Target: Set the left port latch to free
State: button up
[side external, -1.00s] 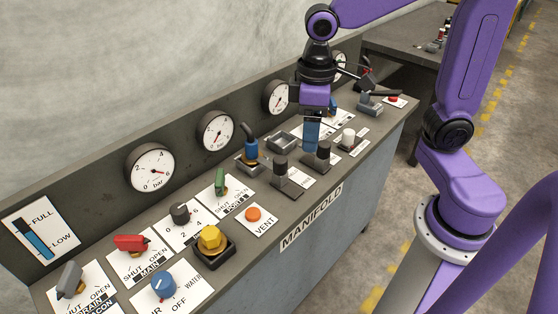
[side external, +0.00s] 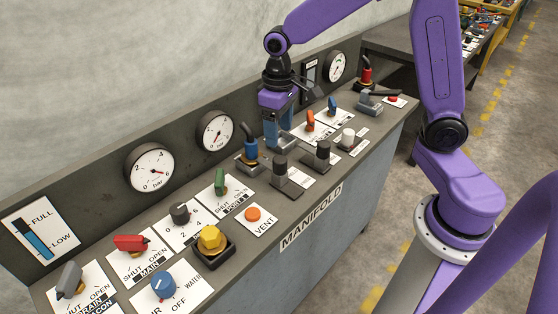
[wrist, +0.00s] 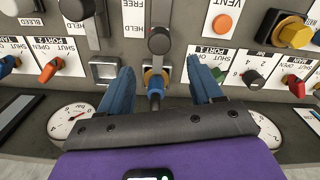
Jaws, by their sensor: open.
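Two sliding latches with dark knobs stand side by side on the panel. The left latch (side external: 280,166) is nearest the VENT plate, and the right latch (side external: 323,150) is beyond it. In the wrist view the left latch's knob (wrist: 160,40) stands beside the word HELD, with FREE farther up its plate; the right latch's knob (wrist: 79,9) is at upper left. My gripper (side external: 273,142) points down behind the left latch, open and empty. In the wrist view its fingers (wrist: 160,72) lie either side of a blue-handled lever (wrist: 155,86), just short of the left knob.
The blue-handled lever (side external: 250,146) stands upright close beside my fingers. A square frame (wrist: 104,70) lies beside the other finger. The orange VENT button (side external: 253,214), yellow knob (side external: 211,239) and white knob (side external: 348,136) are nearby. Gauges (side external: 215,131) line the back wall.

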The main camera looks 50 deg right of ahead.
aim_at(279, 159)
notch_tip(279, 159, down, 10)
jog(key=shift+f, duration=0.15)
dwell(0.3)
grip_shut()
